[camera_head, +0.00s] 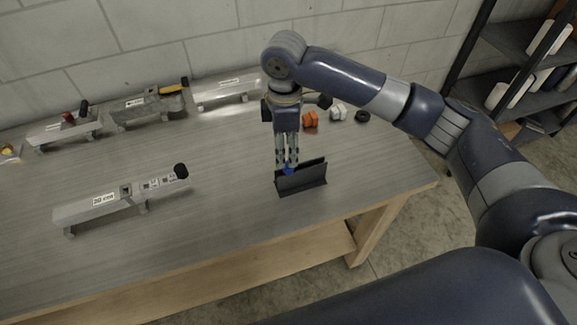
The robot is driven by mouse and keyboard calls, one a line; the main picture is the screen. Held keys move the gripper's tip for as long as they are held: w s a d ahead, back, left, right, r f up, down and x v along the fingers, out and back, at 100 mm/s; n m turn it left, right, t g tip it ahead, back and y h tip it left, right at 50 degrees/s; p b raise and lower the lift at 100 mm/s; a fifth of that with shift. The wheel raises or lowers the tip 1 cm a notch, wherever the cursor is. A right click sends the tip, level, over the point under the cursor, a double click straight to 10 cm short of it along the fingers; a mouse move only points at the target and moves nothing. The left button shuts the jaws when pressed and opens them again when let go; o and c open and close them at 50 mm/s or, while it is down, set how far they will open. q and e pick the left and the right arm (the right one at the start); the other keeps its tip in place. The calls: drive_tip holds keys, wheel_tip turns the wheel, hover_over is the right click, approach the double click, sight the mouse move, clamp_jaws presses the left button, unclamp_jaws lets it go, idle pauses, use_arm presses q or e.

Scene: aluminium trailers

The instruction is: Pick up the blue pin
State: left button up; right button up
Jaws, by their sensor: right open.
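A small blue pin (289,171) shows at the black holder (303,181) on the grey table. My right gripper (288,166) points down from above, with its fingertips right at the pin. The fingers hide part of the pin. I cannot tell from this view whether they touch it. The gripper is open. My left gripper is not in view.
An aluminium trailer (115,203) stands at the front left of the table (230,215). More trailers (225,89) line the back by the block wall. An orange part (310,120), a white part (337,112) and a black ring (362,116) lie behind the holder. A shelf (520,65) stands at the right.

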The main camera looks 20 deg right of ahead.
sight(288, 173)
drive_tip(key=f, duration=0.2)
drive_tip(key=f+p, duration=0.2)
drive_tip(key=f, duration=0.1)
drive_tip(key=shift+s+d+f, duration=0.1)
drive_tip(key=shift+d+f, duration=0.25)
drive_tip(key=shift+f, duration=0.35)
drive_tip(key=c, duration=1.1)
